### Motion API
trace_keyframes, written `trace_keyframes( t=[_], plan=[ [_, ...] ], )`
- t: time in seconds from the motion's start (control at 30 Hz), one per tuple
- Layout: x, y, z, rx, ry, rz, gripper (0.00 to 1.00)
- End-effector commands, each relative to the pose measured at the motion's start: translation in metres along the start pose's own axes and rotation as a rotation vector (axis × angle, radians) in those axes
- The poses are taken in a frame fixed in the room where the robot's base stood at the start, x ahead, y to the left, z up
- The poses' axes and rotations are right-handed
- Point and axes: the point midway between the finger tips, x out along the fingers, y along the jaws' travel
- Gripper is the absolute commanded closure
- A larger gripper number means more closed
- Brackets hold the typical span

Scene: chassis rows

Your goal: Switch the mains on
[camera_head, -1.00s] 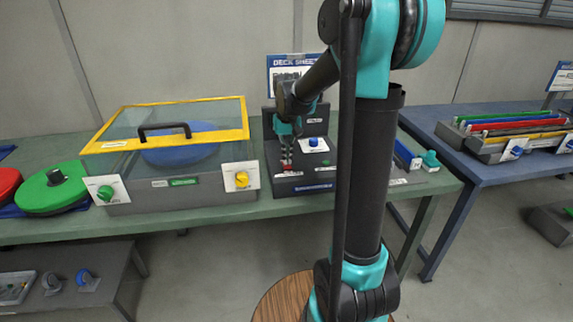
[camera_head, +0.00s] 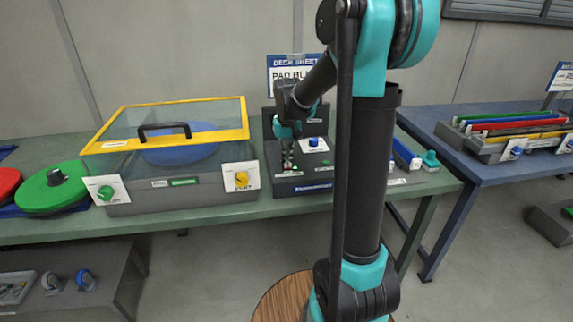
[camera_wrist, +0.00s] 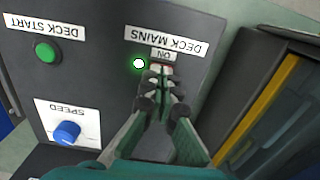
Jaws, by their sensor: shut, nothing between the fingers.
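The deck mains switch (camera_wrist: 164,69) is on the dark control panel (camera_wrist: 100,25), under labels reading DECK MAINS and ON. Only a small reddish-white part of it shows past my fingertips. A lamp (camera_wrist: 138,63) beside it glows whitish green. My gripper (camera_wrist: 160,95) is shut and empty, with its fingertips right at the switch; I cannot tell whether they touch it. In the head view, my gripper (camera_head: 288,164) points down at the left part of the panel (camera_head: 265,122). A strip (camera_head: 313,188) on the panel's front shows blue.
A green start button (camera_wrist: 46,52) and a blue speed knob (camera_wrist: 67,133) sit on the same panel. A yellow-framed clear-lidded box (camera_head: 130,196) stands close on the left. Small blue and teal parts (camera_head: 430,159) lie to the right.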

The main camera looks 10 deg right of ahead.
Motion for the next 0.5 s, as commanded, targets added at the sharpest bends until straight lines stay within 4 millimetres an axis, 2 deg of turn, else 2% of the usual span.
trace_keyframes(
  t=[0.5],
  plan=[
    [-0.033,0.0,0.0,0.0,0.0,0.0,1.0]
  ],
)
